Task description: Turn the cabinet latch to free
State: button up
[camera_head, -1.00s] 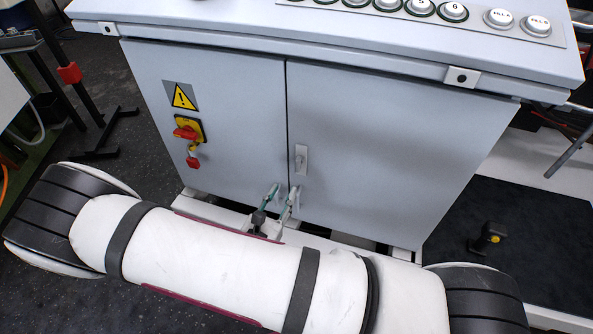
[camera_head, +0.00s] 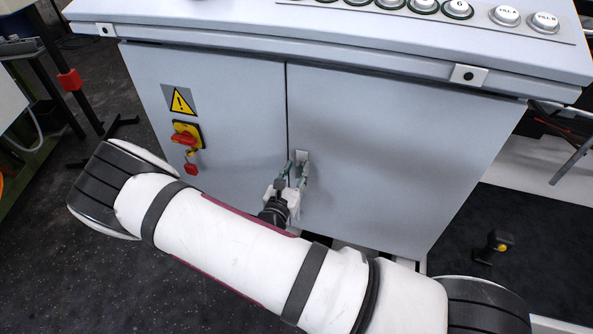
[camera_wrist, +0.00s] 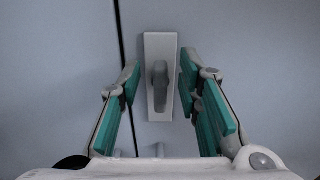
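The cabinet latch is a grey handle (camera_wrist: 160,86) on a pale upright plate (camera_wrist: 152,48), just right of the door seam. In the wrist view the handle stands about upright. My gripper (camera_wrist: 158,82) is open, with one green-padded finger on each side of the latch and visible gaps to both. No contact shows. In the head view my gripper (camera_head: 294,172) is in front of the latch plate (camera_head: 302,156) and hides most of the handle. The grey cabinet doors (camera_head: 385,150) are closed.
A red and yellow switch (camera_head: 186,135) with a red padlock (camera_head: 191,169) is on the left door, below a yellow warning sign (camera_head: 181,100). The worktop (camera_head: 330,42) with buttons overhangs the doors.

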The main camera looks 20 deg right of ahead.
jog(key=shift+w+d, duration=0.3)
jog(key=shift+w, duration=0.05)
grip_shut()
